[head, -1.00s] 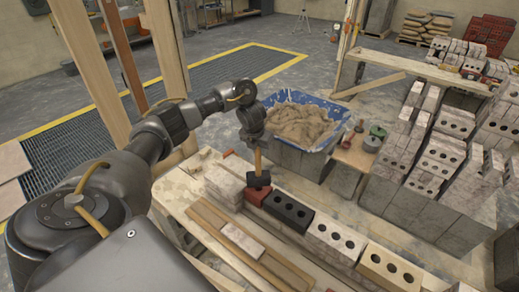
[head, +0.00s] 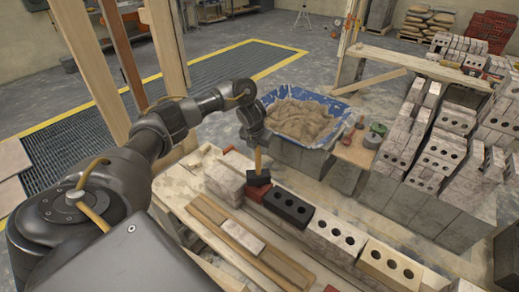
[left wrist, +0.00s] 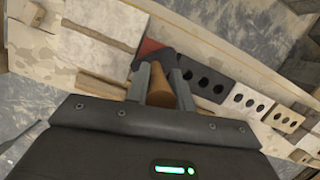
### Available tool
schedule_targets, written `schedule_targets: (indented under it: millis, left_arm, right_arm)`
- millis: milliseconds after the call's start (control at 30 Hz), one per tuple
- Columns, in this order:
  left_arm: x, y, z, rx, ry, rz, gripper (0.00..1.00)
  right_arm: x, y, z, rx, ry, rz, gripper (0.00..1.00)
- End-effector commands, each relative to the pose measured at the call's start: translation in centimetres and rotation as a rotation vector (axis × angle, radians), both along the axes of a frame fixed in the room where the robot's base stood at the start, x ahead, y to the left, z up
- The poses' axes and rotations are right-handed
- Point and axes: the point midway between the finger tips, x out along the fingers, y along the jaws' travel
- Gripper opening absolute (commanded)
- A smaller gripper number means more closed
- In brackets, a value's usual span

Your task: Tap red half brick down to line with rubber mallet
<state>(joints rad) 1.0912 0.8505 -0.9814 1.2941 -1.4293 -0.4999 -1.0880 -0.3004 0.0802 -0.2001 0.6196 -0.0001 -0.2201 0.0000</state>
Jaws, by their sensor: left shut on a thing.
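My left gripper (head: 256,143) is shut on the wooden handle of the rubber mallet; the handle also shows between the fingers in the left wrist view (left wrist: 158,92). The mallet's black head (head: 259,178) hangs below, slightly tilted, at the top of the red half brick (head: 254,194). Whether it touches the brick I cannot tell. The red half brick sits in the row, between the pale stacked blocks and a black holed brick (head: 288,207). The mallet head hides much of it; a red part shows in the left wrist view (left wrist: 150,46). My right gripper is not in view.
Pale blocks (head: 225,182) stand left of the red brick, and wooden strips (head: 240,238) lie in front. The row continues right with a grey-white brick (head: 336,236) and a cream brick (head: 390,267). A blue mortar tub (head: 335,140) stands behind, with brick stacks (head: 430,160) at right.

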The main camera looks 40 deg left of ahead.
Motion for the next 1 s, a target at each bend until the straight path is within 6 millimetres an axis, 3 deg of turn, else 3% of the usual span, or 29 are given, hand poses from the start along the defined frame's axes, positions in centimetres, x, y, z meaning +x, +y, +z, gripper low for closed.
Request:
schedule_targets:
  millis: [33,67,367,800,1000]
  left_arm:
    - [0.1,0.0,1.9,-0.001,-0.002,0.000,0.00]
    - [0.1,0.0,2.1,-0.001,-0.002,0.000,0.00]
    - [0.0,0.0,1.9,-0.001,-0.002,0.000,0.00]
    - [0.1,0.0,6.9,0.000,-0.003,-0.001,0.00]
    - [0.1,0.0,6.8,-0.001,-0.002,0.000,0.00]
  right_arm:
    - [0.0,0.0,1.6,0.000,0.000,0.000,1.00]
    - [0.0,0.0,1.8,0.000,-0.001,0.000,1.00]
    - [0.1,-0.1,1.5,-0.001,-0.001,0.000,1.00]
    - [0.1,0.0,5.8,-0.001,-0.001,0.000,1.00]
    - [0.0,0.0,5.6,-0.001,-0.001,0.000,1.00]
